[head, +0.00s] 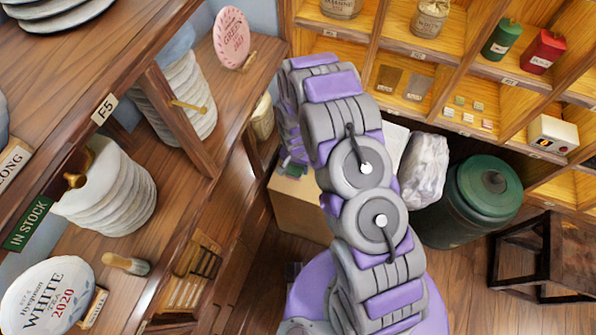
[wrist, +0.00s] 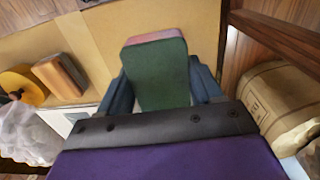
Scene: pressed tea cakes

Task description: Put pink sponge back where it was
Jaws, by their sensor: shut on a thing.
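The pink sponge (wrist: 153,38) has a thick dark green side that faces the wrist camera, and only a pink strip shows at its far end. My gripper (wrist: 160,88) is shut on it, with one blue finger on each side. In the wrist view the sponge is in front of a tan cardboard surface; I cannot tell whether it touches it. In the head view my arm reaches down beside a cardboard box (head: 298,205), and the gripper is mostly hidden behind the arm. The place where the sponge was is not clear.
A brown block (wrist: 60,78) and a yellow round thing (wrist: 22,84) lie left of the sponge. A wrapped paper package (wrist: 282,105) is at right, near a wooden shelf edge (wrist: 275,35). A clear plastic bag (head: 425,170) and green canister (head: 484,195) stand right of my arm.

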